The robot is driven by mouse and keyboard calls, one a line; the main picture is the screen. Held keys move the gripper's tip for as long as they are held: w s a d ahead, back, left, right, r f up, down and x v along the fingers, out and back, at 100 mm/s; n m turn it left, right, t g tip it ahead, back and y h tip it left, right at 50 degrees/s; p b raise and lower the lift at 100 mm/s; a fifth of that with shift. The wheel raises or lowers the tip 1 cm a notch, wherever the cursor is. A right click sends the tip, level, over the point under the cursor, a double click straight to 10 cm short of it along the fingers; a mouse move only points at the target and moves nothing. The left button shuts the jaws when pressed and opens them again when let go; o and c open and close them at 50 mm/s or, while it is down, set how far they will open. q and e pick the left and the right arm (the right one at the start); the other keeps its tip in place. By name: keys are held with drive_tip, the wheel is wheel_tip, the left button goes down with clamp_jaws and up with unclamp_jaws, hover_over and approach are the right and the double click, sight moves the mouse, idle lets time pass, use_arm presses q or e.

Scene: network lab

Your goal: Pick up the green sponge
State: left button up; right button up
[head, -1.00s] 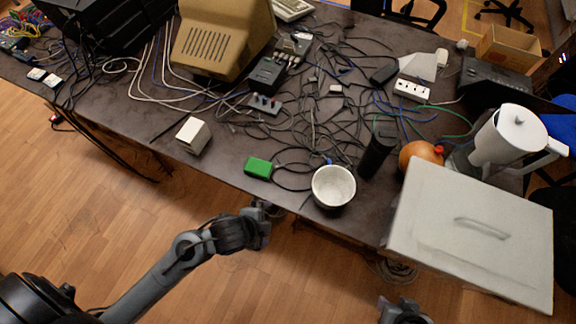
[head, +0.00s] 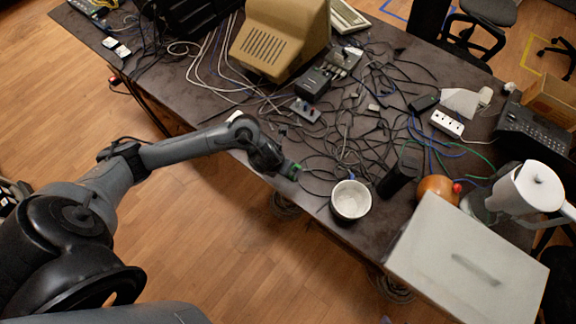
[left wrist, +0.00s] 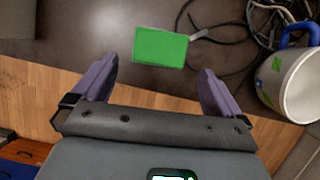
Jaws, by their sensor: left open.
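The green sponge (left wrist: 160,47) is a small flat block lying on the dark table near its front edge. My left gripper (head: 282,166) is over the sponge's side of the table. In the left wrist view its two fingers (left wrist: 156,70) are open and empty. The sponge lies just ahead of the fingertips, roughly centred between them. My right gripper cannot be made out.
A white mug (head: 351,200) with a blue handle (left wrist: 298,33) stands to the right of the sponge. Black cables (head: 330,145) lie behind and beside it. A white box (head: 234,116) is partly behind my left arm. A grey lidded case (head: 470,260) lies at the right.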

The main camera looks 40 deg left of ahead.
use_arm(q)
drive_tip(key=b+x, duration=0.1)
drive_tip(key=x, duration=0.2)
drive_tip(key=shift+f, duration=0.2)
drive_tip(key=b+x, duration=0.1)
drive_tip(key=x, duration=0.1)
drive_tip(key=b+x, duration=0.1)
drive_tip(key=x, duration=0.1)
drive_tip(key=shift+s+f, duration=0.1)
drive_tip(key=shift+f, duration=0.5)
drive_tip(key=shift+w, duration=0.25)
drive_tip(key=shift+c, duration=0.5)
drive_tip(key=c, duration=0.6)
drive_tip(key=shift+o, duration=0.2)
drive_tip(key=shift+r, duration=0.1)
